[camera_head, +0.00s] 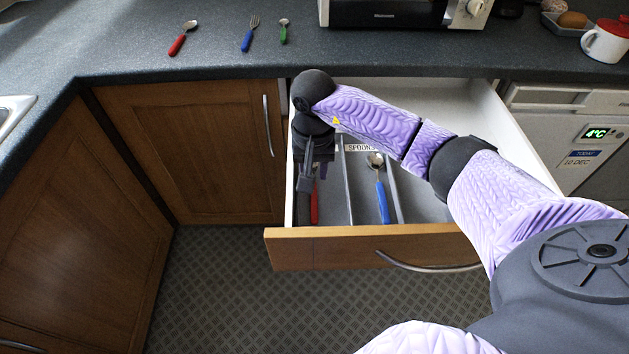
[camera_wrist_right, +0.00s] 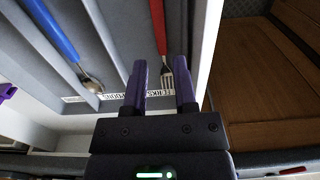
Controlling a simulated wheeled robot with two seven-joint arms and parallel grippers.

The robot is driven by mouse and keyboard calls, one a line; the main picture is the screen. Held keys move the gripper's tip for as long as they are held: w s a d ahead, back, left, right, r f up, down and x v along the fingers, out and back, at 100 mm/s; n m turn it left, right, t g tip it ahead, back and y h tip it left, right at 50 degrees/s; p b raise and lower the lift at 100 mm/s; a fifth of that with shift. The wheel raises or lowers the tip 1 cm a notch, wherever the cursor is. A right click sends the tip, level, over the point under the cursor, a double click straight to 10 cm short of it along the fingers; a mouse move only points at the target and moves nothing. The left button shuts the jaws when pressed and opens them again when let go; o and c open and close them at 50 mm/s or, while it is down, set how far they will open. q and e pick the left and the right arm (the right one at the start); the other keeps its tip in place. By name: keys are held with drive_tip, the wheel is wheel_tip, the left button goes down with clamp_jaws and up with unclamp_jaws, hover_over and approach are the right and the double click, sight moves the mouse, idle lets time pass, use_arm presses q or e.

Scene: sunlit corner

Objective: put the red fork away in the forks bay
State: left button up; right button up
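The red fork lies in the leftmost bay of the open drawer; its red handle (camera_head: 314,203) shows beside my right gripper in the head view. In the right wrist view the red fork (camera_wrist_right: 159,28) has its metal tines between my fingertips. My right gripper (camera_wrist_right: 160,70) is open, its two fingers apart on either side of the tines, with gaps to both. In the head view the right gripper (camera_head: 308,170) points down into that bay. The forks bay label (camera_wrist_right: 163,93) is partly hidden by a finger. My left gripper is not in view.
A blue-handled spoon (camera_head: 382,195) lies in the adjoining bay, labelled spoons. On the counter lie a red-handled spoon (camera_head: 183,38), a blue-handled fork (camera_head: 251,33) and a green-handled spoon (camera_head: 284,31). The drawer front (camera_head: 340,248) and bay dividers stand close around my right gripper.

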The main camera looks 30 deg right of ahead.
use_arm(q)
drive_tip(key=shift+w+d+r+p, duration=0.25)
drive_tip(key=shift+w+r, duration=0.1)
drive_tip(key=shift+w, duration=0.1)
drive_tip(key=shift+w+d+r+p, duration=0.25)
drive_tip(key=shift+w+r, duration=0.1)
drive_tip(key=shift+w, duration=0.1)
use_arm(e)
drive_tip(key=shift+r, duration=2.9)
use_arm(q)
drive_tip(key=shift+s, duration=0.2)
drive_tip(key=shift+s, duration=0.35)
